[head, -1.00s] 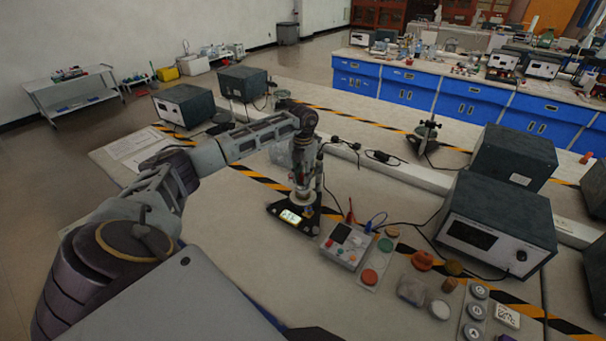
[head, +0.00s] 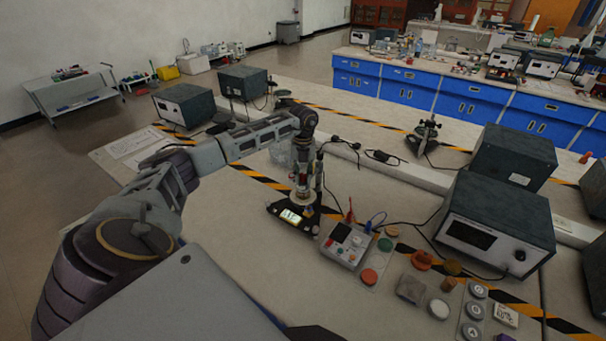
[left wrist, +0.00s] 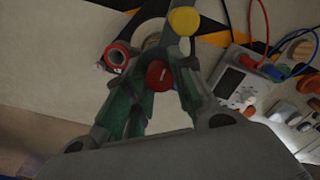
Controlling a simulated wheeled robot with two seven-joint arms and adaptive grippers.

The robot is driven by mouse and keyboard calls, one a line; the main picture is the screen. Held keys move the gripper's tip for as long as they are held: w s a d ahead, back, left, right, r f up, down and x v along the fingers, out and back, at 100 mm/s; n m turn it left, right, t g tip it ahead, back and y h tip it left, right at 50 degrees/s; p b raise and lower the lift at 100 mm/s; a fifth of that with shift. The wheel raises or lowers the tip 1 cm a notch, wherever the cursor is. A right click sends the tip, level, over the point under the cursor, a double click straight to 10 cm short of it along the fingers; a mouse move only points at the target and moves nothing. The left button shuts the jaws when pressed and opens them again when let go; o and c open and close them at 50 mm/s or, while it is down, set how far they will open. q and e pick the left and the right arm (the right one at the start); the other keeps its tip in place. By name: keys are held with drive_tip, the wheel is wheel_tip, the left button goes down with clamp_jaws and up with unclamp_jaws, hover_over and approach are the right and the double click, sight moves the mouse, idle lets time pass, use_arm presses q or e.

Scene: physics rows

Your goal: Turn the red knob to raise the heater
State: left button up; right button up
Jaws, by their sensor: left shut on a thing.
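In the left wrist view the red knob (left wrist: 159,75) sits between the green-padded fingers of my left gripper (left wrist: 156,90), which is shut on it. In the head view my left gripper (head: 303,180) points down over a black stand base with a lit display (head: 291,216). The knob is hard to make out there, behind the gripper and arm. A red ring-shaped part (left wrist: 117,55) and a yellow cap (left wrist: 184,20) are close to the fingers. I cannot make out the heater clearly. My right gripper is not in view.
A control box (head: 347,243) with a small screen and cables stands just right of the stand. Several loose caps and buttons lie farther right, before a large dark instrument (head: 495,225). The bench left of the stand is mostly clear.

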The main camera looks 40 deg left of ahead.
sight(303, 175)
use_arm(q)
drive_tip(key=shift+r, duration=0.1)
drive_tip(key=o, duration=1.1)
drive_tip(key=shift+c, duration=0.2)
wheel_tip(303, 175, up, 12)
idle(0.8)
